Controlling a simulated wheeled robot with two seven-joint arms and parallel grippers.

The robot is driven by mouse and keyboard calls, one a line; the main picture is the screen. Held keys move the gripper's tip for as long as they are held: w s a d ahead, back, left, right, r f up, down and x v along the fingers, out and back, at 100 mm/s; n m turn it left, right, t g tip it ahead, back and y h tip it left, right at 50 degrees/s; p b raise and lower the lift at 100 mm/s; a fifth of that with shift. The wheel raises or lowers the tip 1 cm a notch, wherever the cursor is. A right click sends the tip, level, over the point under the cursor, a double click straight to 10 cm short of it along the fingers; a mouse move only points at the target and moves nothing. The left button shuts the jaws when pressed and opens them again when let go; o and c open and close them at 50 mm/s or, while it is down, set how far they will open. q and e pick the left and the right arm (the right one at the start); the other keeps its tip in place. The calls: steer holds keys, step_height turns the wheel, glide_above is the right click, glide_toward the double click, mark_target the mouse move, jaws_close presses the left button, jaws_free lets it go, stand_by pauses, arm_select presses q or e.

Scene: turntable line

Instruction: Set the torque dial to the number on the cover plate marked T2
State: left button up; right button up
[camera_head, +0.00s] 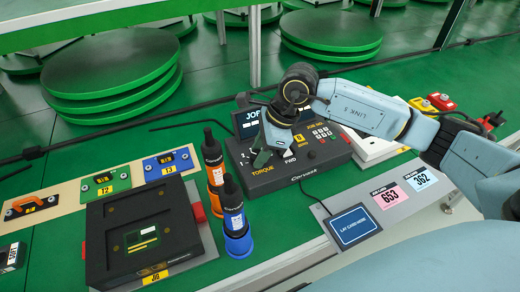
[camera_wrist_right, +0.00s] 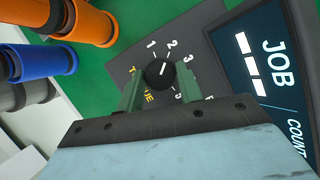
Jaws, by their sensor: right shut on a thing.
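The black torque dial (camera_wrist_right: 158,75) sits on the dark controller (camera_head: 300,160), beside the yellow TORQUE lettering. My right gripper (camera_wrist_right: 158,88) is shut on the dial, one green finger on each side. In the head view my right gripper (camera_head: 266,150) covers the dial. The green cover plate (camera_head: 104,188) in the left row has a yellow label that looks like T2; its number is too small to read. My left gripper is not in view.
A black jig (camera_head: 150,240) and two dark drivers with orange and blue collars (camera_head: 234,220) stand left of the controller. A card pad (camera_head: 352,222) lies in front.

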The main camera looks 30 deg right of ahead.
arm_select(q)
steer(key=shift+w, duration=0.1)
arm_select(e)
steer(key=o, duration=1)
steer(key=shift+r, duration=0.1)
steer(key=shift+d+r, duration=0.15)
steer(key=shift+r, duration=0.1)
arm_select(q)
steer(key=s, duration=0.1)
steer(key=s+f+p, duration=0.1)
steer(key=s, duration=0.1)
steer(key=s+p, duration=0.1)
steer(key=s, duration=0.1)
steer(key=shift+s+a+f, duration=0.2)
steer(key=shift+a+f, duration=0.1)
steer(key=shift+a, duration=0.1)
arm_select(e)
steer(key=v, duration=1.2)
steer(key=shift+s+d+r, duration=0.1)
steer(key=shift+r, duration=0.2)
